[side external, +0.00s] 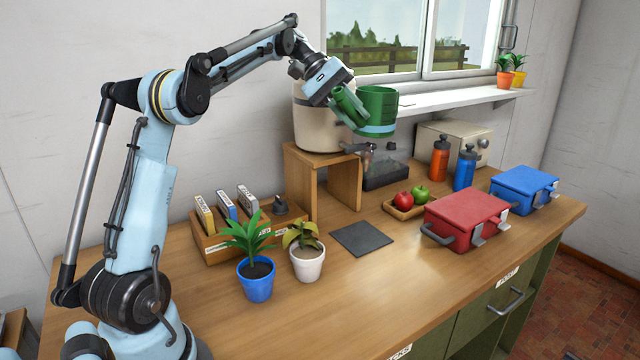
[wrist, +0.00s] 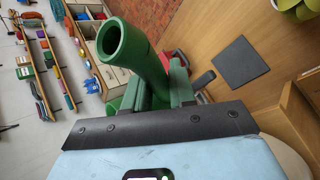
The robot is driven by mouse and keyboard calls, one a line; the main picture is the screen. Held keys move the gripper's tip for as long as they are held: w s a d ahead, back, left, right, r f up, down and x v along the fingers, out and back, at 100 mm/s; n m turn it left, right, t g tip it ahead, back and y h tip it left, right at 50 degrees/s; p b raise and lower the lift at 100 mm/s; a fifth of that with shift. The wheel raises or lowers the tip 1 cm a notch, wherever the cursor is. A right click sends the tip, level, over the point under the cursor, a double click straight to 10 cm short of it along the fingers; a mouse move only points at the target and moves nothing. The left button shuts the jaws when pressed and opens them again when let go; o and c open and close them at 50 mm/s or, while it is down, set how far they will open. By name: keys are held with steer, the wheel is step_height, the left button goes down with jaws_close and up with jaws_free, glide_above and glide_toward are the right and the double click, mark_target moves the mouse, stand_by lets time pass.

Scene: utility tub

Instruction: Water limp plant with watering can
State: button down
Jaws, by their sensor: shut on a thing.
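The green watering can (side external: 378,103) is held up in the air, in front of the cream water container and above the desk. My gripper (side external: 345,104) is shut on the watering can. In the wrist view, the can's open spout (wrist: 122,42) points up and left, and most of its body is hidden. The limp plant (side external: 304,238) has drooping yellow-green leaves in a white pot on the desk, well below and left of the can. Leaves that look like its own show at the top right of the wrist view (wrist: 296,8).
The cream container (side external: 316,118) stands on a wooden stand (side external: 300,175) with a tap near its base. An upright green plant in a blue pot (side external: 257,285) is left of the limp plant. A dark mat (side external: 361,238), fruit tray, bottles and two coolers are right. The front desk is clear.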

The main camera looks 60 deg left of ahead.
steer(key=d+m+g, duration=0.2)
steer(key=d+m, duration=0.1)
steer(key=shift+w+d+h, duration=0.2)
steer(key=shift+h, duration=0.2)
steer(key=shift+f, duration=0.1)
steer(key=shift+s+f+m+t, duration=0.5)
steer(key=shift+f+m+t, duration=0.1)
steer(key=shift+f+t, duration=0.15)
steer(key=shift+s+f+m+t, duration=0.15)
steer(key=shift+s+m+t, duration=0.25)
steer(key=shift+t, duration=0.15)
steer(key=shift+s+f+m+t+h, duration=0.3)
steer(key=shift+s+f+m+t, duration=0.15)
steer(key=shift+f+t, duration=0.4)
stand_by(1.6)
steer(key=shift+s+f+m+t, duration=0.2)
steer(key=shift+s+m+t, duration=0.2)
steer(key=shift+s, duration=0.2)
stand_by(1.6)
